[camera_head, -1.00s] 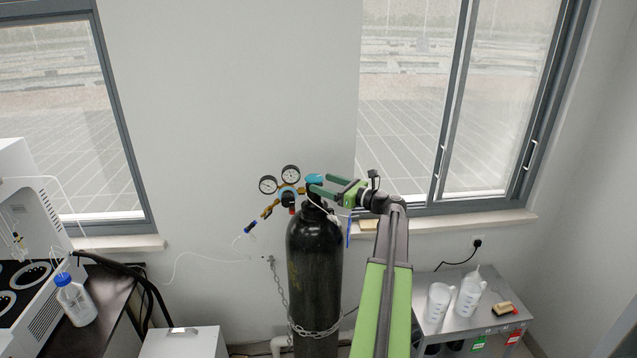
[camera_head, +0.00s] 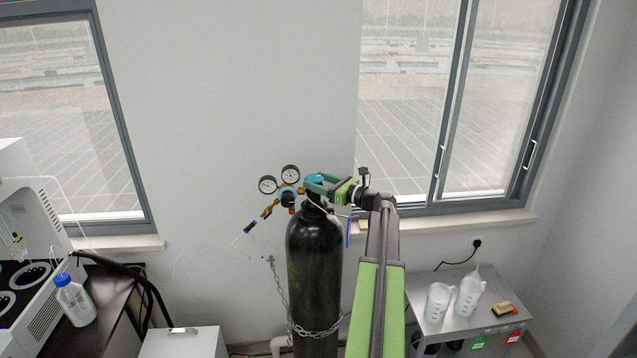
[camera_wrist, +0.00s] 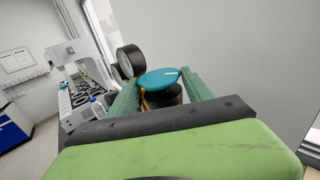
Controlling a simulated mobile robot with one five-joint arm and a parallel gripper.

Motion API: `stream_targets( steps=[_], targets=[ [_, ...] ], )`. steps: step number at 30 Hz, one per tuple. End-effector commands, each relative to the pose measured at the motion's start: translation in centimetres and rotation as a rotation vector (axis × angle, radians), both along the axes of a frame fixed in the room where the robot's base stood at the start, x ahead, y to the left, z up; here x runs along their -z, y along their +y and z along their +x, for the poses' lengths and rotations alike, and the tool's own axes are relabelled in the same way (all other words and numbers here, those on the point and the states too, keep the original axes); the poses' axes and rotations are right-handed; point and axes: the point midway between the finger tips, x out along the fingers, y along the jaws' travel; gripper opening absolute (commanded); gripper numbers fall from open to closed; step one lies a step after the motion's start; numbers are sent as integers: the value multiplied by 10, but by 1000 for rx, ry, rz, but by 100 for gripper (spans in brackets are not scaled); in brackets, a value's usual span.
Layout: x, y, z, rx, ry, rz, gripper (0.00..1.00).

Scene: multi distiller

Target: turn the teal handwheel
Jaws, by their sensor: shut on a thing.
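The teal handwheel (camera_head: 314,178) sits on top of the black gas cylinder (camera_head: 314,265), beside the two round gauges. In the wrist view the handwheel (camera_wrist: 161,79) lies between the two green fingers, with a white mark on its top. My gripper (camera_head: 313,184) reaches in from the right and is shut on the handwheel; in the wrist view the gripper (camera_wrist: 160,90) has one finger on each side of it. The fingers partly hide the handwheel's sides. A dark valve body shows below it in the wrist view.
Two pressure gauges (camera_head: 290,174) stand close left of the handwheel. A chain (camera_head: 282,295) runs round the cylinder to the wall. A metal table (camera_head: 430,325) with white jugs is at the right. A blue-capped bottle (camera_head: 76,300) stands at the left.

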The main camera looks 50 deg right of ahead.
Motion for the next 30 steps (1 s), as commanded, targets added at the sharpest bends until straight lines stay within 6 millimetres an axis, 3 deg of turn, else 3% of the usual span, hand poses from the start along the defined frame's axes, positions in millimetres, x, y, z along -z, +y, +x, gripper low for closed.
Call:
stream_targets(
  steps=[11,30],
  targets=[
    [0,5,-2,103,1,0,18],
    [0,15,2,657,1,-1,18]
  ],
)
